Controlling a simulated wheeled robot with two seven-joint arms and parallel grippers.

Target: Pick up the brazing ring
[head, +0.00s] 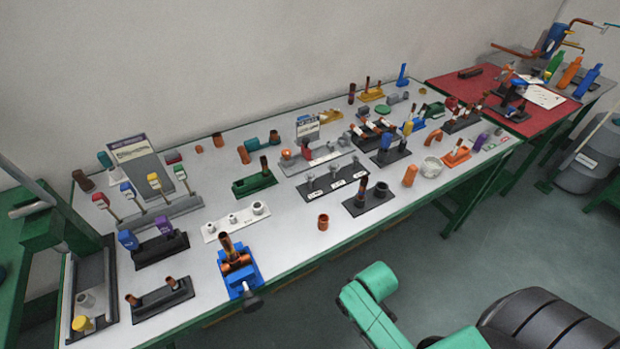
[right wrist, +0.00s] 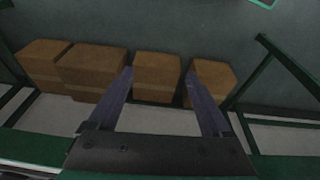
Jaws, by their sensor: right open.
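The table (head: 290,225) holds many small copper and coloured parts in the head view. I cannot tell for sure which of them is the brazing ring; it is too small or hidden among the stands. A short copper piece (head: 323,222) stands alone near the front edge. My right gripper (right wrist: 158,76) shows in the right wrist view, open, with nothing between its two fingers. It points toward cardboard boxes, away from the tabletop parts. My left gripper is in neither view.
A blue vise (head: 240,272) with copper pipe sits at the front edge. Stands with upright tools crowd the left, middle and back. Cardboard boxes (right wrist: 95,72) lie beyond the right fingers, beside green frame bars (right wrist: 285,68). A red-topped table section (head: 505,110) is at the far right.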

